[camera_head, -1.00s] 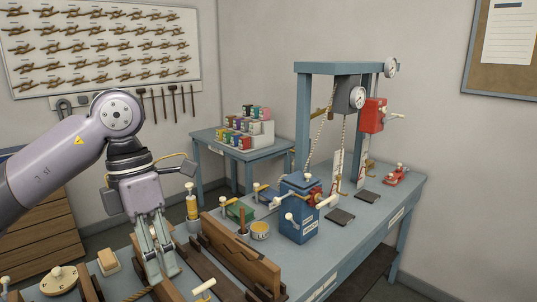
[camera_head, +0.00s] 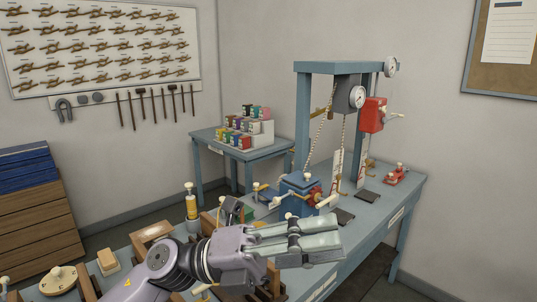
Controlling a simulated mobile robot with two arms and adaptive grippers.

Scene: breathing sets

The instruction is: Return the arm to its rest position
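My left arm comes in at the bottom. Its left gripper (camera_head: 325,237) now lies nearly level and points right, over the front part of the blue-grey workbench (camera_head: 372,222). Its two pale fingers lie close together in the picture, and I cannot tell whether they are parted. No object shows between them. My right gripper is not in view.
A blue frame with gauges (camera_head: 357,97) and a red box (camera_head: 372,115) stands at the bench's back. A yellow-bodied tool (camera_head: 191,206) stands upright left of the gripper. A side table (camera_head: 205,141) holds coloured spools. The floor beyond the bench is partly clear.

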